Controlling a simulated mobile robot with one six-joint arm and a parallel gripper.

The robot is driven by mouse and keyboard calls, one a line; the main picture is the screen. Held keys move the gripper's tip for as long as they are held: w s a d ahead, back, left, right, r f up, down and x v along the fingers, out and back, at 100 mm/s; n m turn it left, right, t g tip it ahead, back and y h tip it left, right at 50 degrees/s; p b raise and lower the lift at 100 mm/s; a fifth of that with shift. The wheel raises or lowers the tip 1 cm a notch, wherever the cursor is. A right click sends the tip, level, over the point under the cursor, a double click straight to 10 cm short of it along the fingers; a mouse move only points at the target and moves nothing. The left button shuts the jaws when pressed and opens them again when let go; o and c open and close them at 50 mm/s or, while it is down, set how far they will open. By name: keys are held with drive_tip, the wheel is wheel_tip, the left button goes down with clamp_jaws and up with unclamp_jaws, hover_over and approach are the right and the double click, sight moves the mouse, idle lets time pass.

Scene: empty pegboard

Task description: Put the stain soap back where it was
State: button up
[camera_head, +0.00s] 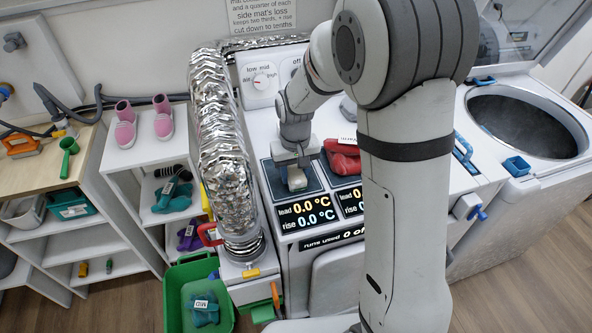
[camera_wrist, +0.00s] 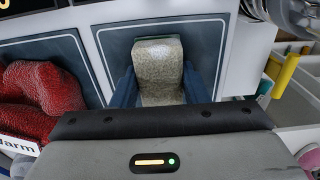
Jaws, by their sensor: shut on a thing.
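The stain soap (camera_wrist: 158,68) is a pale, speckled, greyish-beige block seen in the wrist view. My gripper (camera_wrist: 160,90) is shut on it, with one blue-grey finger along each side. In the head view my gripper (camera_head: 296,176) is over the left dark mat (camera_head: 277,181) on top of the white machine, and the soap shows as a pale end below it. The mat also shows around the soap in the wrist view (camera_wrist: 120,50). I cannot tell whether the soap touches the mat.
A red cloth item (camera_head: 342,158) with a label lies on the neighbouring mat. A silver foil duct (camera_head: 222,150) stands just left of the mats. A white shelf (camera_head: 145,150) with pink shoes is further left, above a green bin (camera_head: 172,296). An open washer (camera_head: 525,125) is at right.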

sight(295, 172)
drive_tip(key=shift+f, duration=0.2)
drive_tip(key=o, duration=1)
drive_tip(key=shift+o, duration=0.2)
drive_tip(key=shift+r, duration=0.1)
wheel_tip(295, 172, up, 12)
drive_tip(key=s+d+r+m+t, duration=0.1)
drive_tip(key=s+d, duration=0.4)
drive_tip(key=s, duration=0.5)
drive_tip(key=s+d+r+m+t, duration=0.1)
drive_tip(key=s+d, duration=0.4)
drive_tip(key=s, duration=0.5)
drive_tip(key=shift+d+t+b, duration=0.2)
drive_tip(key=shift+t+b, duration=0.2)
